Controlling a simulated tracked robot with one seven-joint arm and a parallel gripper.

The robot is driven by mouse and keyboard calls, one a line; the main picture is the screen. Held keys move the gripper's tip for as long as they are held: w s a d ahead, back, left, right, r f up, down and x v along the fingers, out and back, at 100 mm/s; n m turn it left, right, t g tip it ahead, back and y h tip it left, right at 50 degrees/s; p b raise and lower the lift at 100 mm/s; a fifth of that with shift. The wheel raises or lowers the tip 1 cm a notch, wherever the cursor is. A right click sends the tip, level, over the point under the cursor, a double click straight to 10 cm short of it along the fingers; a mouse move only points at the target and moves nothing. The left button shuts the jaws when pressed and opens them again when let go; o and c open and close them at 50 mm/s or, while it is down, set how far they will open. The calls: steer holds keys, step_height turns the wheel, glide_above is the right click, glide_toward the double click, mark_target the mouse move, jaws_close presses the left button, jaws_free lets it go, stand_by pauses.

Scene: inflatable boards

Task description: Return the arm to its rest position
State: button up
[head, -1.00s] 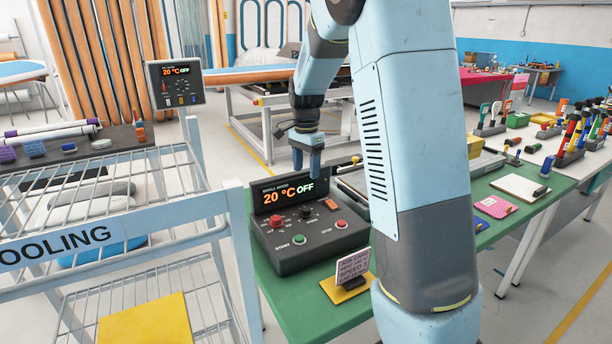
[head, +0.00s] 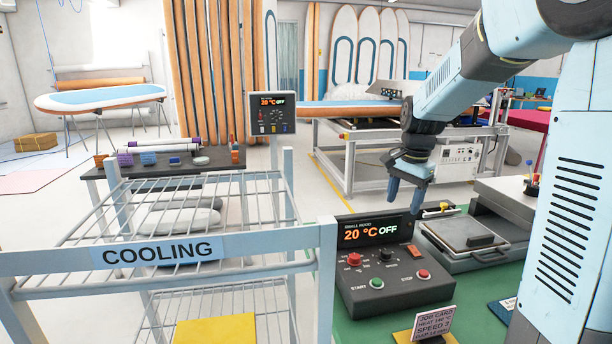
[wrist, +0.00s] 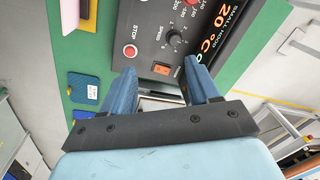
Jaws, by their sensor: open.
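My gripper (head: 408,192) hangs at the end of my raised arm, pointing down, above and behind the small hood control box (head: 395,276). In the wrist view, my gripper (wrist: 160,84) shows two blue fingers spread apart with nothing held between them. The control box (wrist: 166,30) lies beyond the fingertips there, with its red STOP button and orange switch visible. Its display reads 20 °C OFF. The fingers look apart from the box.
A COOLING rack (head: 260,210) of wire shelves stands at the left, near the box. A job card (head: 434,324) stands on the green table (head: 488,316). A flat press (head: 470,240) sits right of the box. A second control panel (head: 273,114) stands behind the rack.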

steer(key=s+r+n+t, duration=0.1)
steer(key=s+r+n, duration=0.1)
steer(key=s, duration=0.6)
steer(key=s+r+n+t, duration=0.1)
steer(key=s+n, duration=0.3)
steer(key=s, duration=0.5)
steer(key=s+a+r+n+t, duration=0.1)
steer(key=s+r+n+t, duration=0.1)
steer(key=s, duration=0.6)
steer(key=shift+s+r+n+t+h, duration=0.3)
steer(key=shift+n, duration=0.6)
